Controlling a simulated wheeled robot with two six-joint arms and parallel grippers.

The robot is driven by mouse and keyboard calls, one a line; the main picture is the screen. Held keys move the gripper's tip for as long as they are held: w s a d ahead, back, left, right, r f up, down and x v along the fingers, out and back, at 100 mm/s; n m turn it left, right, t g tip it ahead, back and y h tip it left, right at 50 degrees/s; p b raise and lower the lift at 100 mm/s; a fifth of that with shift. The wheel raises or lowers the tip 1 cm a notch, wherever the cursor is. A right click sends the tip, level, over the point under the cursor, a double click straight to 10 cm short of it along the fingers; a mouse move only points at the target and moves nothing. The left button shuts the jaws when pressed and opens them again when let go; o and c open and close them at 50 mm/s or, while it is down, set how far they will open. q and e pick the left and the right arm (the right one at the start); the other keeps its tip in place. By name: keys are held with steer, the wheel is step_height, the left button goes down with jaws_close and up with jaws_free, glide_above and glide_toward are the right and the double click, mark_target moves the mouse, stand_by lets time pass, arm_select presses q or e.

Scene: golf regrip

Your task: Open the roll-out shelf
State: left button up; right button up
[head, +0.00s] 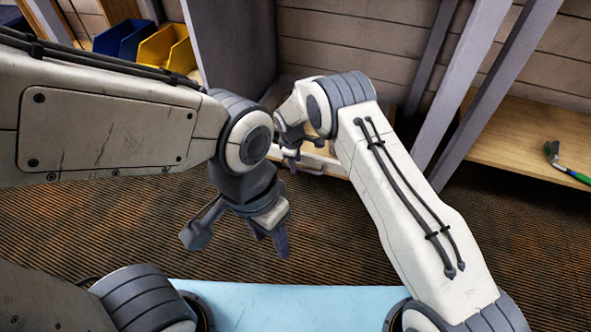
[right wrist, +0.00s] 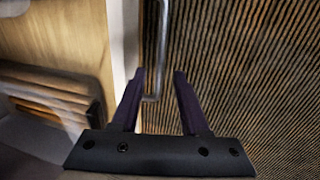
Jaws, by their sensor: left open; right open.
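The roll-out shelf (head: 334,165) is low behind my arms in the head view, mostly hidden by them. In the right wrist view, its wooden surface (right wrist: 60,35) and pale front edge (right wrist: 123,40) are at the left. A grey metal bar handle (right wrist: 161,50) runs along that front. My right gripper (right wrist: 159,78) is open, with the bar showing between its two fingers; contact cannot be told. In the head view, my right gripper (head: 291,163) is small and partly hidden at the shelf front. My left gripper (head: 270,242) is open and empty above the carpet.
Blue (head: 122,40) and yellow bins (head: 167,50) stand at the upper left. Grey uprights (head: 462,80) rise right of the shelf. A wooden bench (head: 525,140) at the right holds a green-handled tool (head: 568,168). Striped carpet (head: 500,260) is clear at lower right.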

steer(key=shift+w+f, duration=0.15)
steer(key=shift+f, duration=0.5)
jaws_close()
stand_by(1.0)
